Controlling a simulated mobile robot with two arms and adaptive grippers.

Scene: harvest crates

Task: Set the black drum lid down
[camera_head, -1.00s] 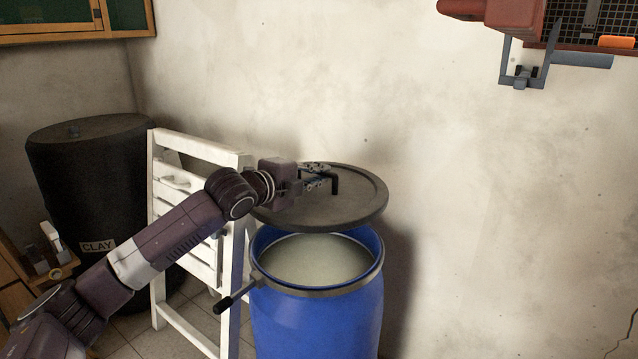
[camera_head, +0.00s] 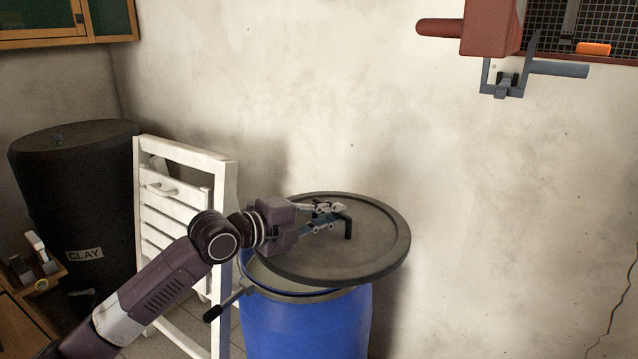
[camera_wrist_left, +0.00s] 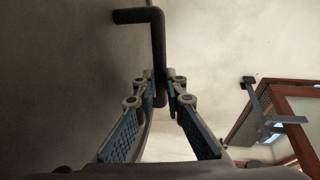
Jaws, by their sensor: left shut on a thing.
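The black drum lid (camera_head: 375,245) is a round dark disc with a bent black handle (camera_head: 348,226) on top. My left gripper (camera_head: 338,216) is shut on that handle. The left wrist view also shows the handle (camera_wrist_left: 158,45) between the fingertips (camera_wrist_left: 162,88). The lid is over the open blue drum (camera_head: 305,325), shifted to the right and toward the back, and tilted a little. It covers most of the drum's mouth; a strip of the rim (camera_head: 262,284) shows at the front left. I cannot tell whether lid and rim touch. My right gripper is out of view.
A white folded chair (camera_head: 180,215) stands close to the left of the drum. A black lidded drum marked CLAY (camera_head: 75,195) is farther left. A lever with a black grip (camera_head: 214,313) sticks out from the blue drum's rim. The wall is close behind.

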